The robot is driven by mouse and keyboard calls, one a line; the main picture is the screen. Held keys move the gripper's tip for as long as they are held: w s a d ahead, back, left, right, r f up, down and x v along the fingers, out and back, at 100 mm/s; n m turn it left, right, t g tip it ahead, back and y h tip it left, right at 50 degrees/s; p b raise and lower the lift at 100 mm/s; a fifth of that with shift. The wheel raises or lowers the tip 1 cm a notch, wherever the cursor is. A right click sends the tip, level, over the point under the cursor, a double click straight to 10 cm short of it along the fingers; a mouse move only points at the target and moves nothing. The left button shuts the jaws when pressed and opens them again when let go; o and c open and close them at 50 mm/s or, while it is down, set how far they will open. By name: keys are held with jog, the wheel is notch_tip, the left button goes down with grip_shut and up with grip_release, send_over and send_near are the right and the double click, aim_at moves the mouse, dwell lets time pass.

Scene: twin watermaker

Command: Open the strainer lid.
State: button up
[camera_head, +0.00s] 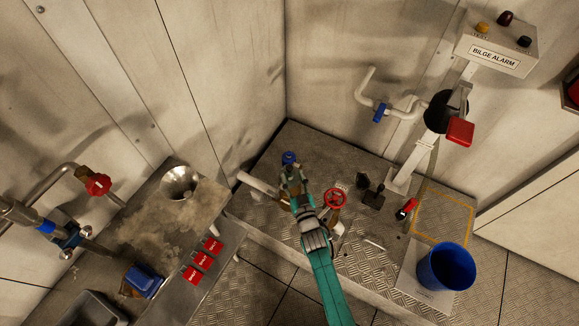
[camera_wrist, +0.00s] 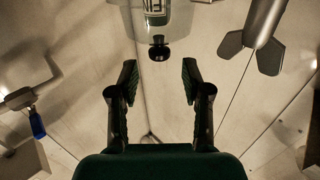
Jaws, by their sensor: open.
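My gripper (camera_head: 291,178) is at the end of my teal arm, over the metal deck near the back corner in the head view. In the wrist view my gripper (camera_wrist: 159,72) has its two dark fingers spread wide with nothing between them. A blue round cap (camera_head: 290,158) shows just beyond the fingertips in the head view; I cannot tell whether it is the strainer lid. In the wrist view a pale cylinder (camera_wrist: 156,14) with a green label and a black knob (camera_wrist: 158,48) lies beyond the fingertips, apart from them. Its other end is cut off.
A red handwheel (camera_head: 334,198) is close to the right of my gripper. A wall pipe with a blue handle (camera_head: 380,112), a bilge alarm box (camera_head: 497,45) and a blue bucket (camera_head: 446,267) are further right. A steel funnel (camera_head: 180,182) and red tags (camera_head: 203,259) are left.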

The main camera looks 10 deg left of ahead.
aim_at(290, 170)
jog(key=shift+x, duration=2.45)
grip_shut()
